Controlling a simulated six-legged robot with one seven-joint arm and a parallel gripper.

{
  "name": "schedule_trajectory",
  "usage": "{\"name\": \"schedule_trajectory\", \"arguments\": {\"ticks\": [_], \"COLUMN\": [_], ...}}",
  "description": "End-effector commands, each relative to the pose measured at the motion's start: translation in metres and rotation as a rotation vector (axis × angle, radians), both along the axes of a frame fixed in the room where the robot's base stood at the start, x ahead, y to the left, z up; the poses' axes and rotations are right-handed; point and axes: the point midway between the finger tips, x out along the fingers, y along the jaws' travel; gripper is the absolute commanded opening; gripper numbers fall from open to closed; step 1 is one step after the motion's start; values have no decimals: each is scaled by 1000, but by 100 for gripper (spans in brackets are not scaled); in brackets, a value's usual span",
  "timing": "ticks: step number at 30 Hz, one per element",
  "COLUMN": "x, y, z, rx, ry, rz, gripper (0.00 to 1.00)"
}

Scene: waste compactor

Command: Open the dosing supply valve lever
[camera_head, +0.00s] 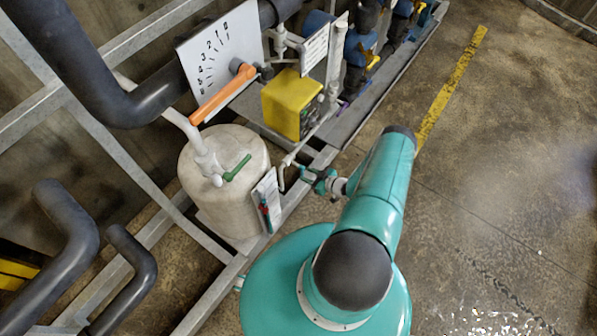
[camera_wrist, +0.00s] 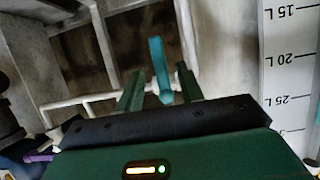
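In the wrist view, a teal lever (camera_wrist: 159,70) stands upright by a thin white pipe. My gripper (camera_wrist: 160,88) is open, with one green finger on each side of this lever and a visible gap on both sides. In the head view, my gripper (camera_head: 310,176) is beside a thin bent pipe (camera_head: 289,160), below the yellow box. The teal lever cannot be made out there. Another lever, green (camera_head: 238,167), lies on top of the pale tank (camera_head: 221,205). The pictures do not show which lever is the dosing supply valve.
A white plate with a litre scale (camera_wrist: 287,75) stands close on the right in the wrist view. The yellow box (camera_head: 292,104), an orange lever (camera_head: 223,93) on a numbered plate and grey frame rails are nearby. The floor (camera_head: 490,190) at right is clear.

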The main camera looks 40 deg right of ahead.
Motion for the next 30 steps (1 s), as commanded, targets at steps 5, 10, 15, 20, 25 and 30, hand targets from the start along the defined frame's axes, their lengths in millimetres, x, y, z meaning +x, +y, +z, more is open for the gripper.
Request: {"name": "schedule_trajectory", "arguments": {"ticks": [5,10,15,20,25,30], "x": [29,46,50,49,49,49], "y": [12,18,19,19,18,18], "z": [-13,-20,-21,-21,-21,-21], "rx": [0,1,0,0,0,0], "ry": [0,1,1,1,1,1], "rz": [1,1,0,1,1,0], "gripper": [37,37,37,37,4,0]}}
